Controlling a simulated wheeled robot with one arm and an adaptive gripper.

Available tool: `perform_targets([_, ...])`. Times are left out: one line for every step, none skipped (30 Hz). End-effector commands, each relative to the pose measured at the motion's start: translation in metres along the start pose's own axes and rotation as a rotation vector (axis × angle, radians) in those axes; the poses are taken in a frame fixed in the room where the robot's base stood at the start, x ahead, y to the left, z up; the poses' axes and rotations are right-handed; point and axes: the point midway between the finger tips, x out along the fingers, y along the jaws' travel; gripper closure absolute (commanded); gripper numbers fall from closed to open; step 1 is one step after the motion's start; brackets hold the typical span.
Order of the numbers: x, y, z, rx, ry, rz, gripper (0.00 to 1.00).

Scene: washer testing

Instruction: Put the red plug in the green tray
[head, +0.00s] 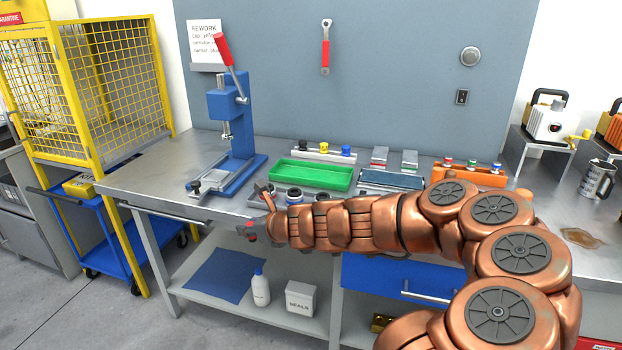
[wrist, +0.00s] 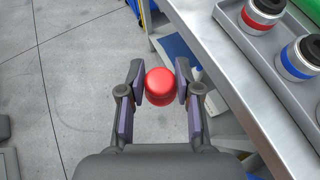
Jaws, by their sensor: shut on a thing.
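The red plug (wrist: 160,87) is held between the two fingers of my gripper (wrist: 159,84) in the wrist view, with bare floor and the bench's front edge seen beyond it. In the head view my gripper (head: 252,226) is at the bench's front edge, left of the middle, and a bit of red shows at its tip. The green tray (head: 313,175) lies on the bench, behind and to the right of my gripper. It looks empty. My arm stands in front of part of the bench.
A blue press (head: 237,130) with a red lever stands left of the green tray. A grey tray (wrist: 237,38) of ringed parts lies near the front edge. Behind the green tray is a rack with black, yellow and blue plugs (head: 321,149). An orange rack (head: 467,175) is at right.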

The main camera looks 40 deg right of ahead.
Motion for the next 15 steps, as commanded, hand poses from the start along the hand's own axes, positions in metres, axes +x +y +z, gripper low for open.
perform_targets([-0.01, -0.018, -0.002, 0.009, 0.001, -0.025, 0.91])
perform_targets([-0.015, -0.026, -0.004, 0.014, 0.001, -0.034, 0.91])
perform_targets([-0.023, -0.037, -0.005, 0.02, 0.001, -0.046, 0.91])
perform_targets([-0.029, -0.048, -0.006, 0.026, 0.001, -0.059, 0.91])
perform_targets([-0.035, -0.058, -0.008, 0.032, 0.002, -0.07, 0.91])
perform_targets([-0.043, -0.07, -0.009, 0.04, 0.001, -0.082, 0.91])
perform_targets([-0.05, -0.08, -0.011, 0.046, 0.002, -0.094, 0.91])
perform_targets([-0.056, -0.091, -0.012, 0.053, 0.003, -0.107, 0.91])
perform_targets([-0.066, -0.104, -0.014, 0.062, 0.002, -0.119, 0.91])
perform_targets([-0.073, -0.116, -0.016, 0.069, 0.003, -0.134, 0.91])
perform_targets([-0.081, -0.128, -0.017, 0.075, 0.004, -0.148, 0.91])
perform_targets([-0.09, -0.143, -0.018, 0.085, 0.001, -0.163, 0.91])
perform_targets([-0.098, -0.155, -0.02, 0.092, 0.002, -0.178, 0.91])
perform_targets([-0.104, -0.164, -0.021, 0.097, 0.003, -0.187, 0.91])
perform_targets([-0.111, -0.175, -0.022, 0.105, 0.001, -0.196, 0.91])
